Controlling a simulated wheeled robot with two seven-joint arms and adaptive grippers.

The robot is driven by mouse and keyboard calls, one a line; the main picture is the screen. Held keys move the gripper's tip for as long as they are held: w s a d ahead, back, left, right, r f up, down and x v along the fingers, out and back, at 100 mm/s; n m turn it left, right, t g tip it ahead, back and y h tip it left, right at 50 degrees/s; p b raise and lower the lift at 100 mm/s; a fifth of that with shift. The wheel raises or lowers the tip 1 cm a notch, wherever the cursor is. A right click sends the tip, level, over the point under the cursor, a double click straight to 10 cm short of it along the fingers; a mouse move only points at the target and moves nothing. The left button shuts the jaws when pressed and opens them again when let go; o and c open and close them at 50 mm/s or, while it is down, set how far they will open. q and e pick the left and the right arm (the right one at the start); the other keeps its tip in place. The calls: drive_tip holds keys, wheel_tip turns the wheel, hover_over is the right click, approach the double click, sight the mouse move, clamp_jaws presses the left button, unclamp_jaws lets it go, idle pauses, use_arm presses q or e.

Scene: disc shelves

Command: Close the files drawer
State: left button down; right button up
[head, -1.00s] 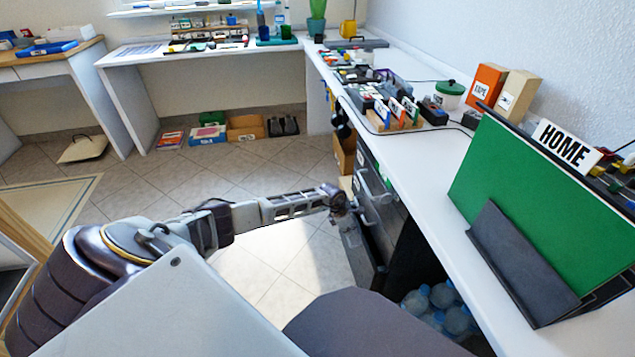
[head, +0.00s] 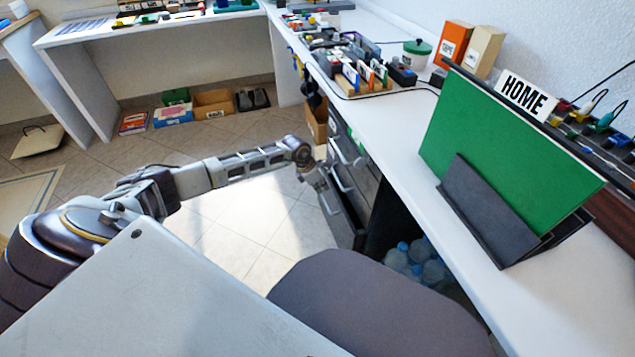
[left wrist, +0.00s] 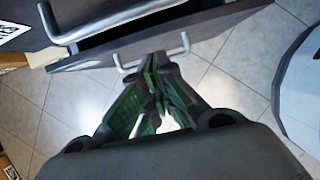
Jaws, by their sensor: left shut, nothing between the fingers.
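A dark grey drawer unit (head: 358,182) with light bar handles stands under the white desk. Its low drawer (head: 345,222) sticks out into the room; I cannot read which label it bears. In the left wrist view the drawer front (left wrist: 210,32) shows a U-shaped handle (left wrist: 152,60), with a dark gap behind its top edge. My left gripper (head: 320,184) is shut and empty at the drawer's outer side. In the left wrist view its fingertips (left wrist: 158,62) are close to the handle; I cannot tell whether they touch. My right gripper is not in view.
The white desk (head: 440,175) runs along the right, bearing a green board (head: 500,150) and a HOME sign (head: 527,95). Water bottles (head: 420,262) stand beneath it. Boxes (head: 213,102) lie on the floor behind. The tiled floor (head: 245,225) left of the drawer is clear.

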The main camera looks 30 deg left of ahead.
use_arm(q)
drive_tip(key=shift+v, duration=1.75)
